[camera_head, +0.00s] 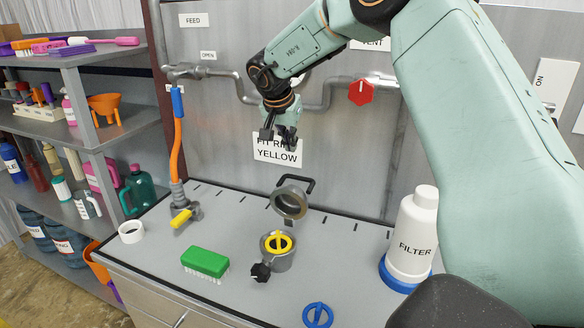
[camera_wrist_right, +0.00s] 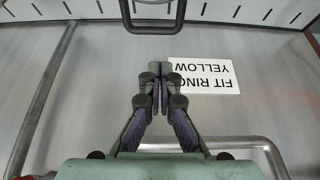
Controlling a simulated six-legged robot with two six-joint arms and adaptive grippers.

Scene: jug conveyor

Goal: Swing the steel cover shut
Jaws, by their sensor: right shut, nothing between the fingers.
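The steel cover (camera_head: 291,203) is a round grey ring-shaped lid with a dark bar handle (camera_head: 297,184). It stands open, tilted up behind the steel housing (camera_head: 279,262) on the bench. A yellow ring (camera_head: 278,243) with a crossbar sits in the housing's mouth. My right gripper (camera_head: 279,143) is above and behind the cover, close to the wall sign, apart from the cover. Its fingers are shut and empty; they also show in the right wrist view (camera_wrist_right: 160,76). The dark handle (camera_wrist_right: 152,22) shows at the top of that view. My left gripper is not in view.
A black knob (camera_head: 261,272) sticks out at the housing's front. A green brush (camera_head: 205,262), a blue ring (camera_head: 317,315), a white ring (camera_head: 131,232) and a white filter bottle (camera_head: 414,235) stand around it. Pipes with a red valve (camera_head: 361,92) run along the wall.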

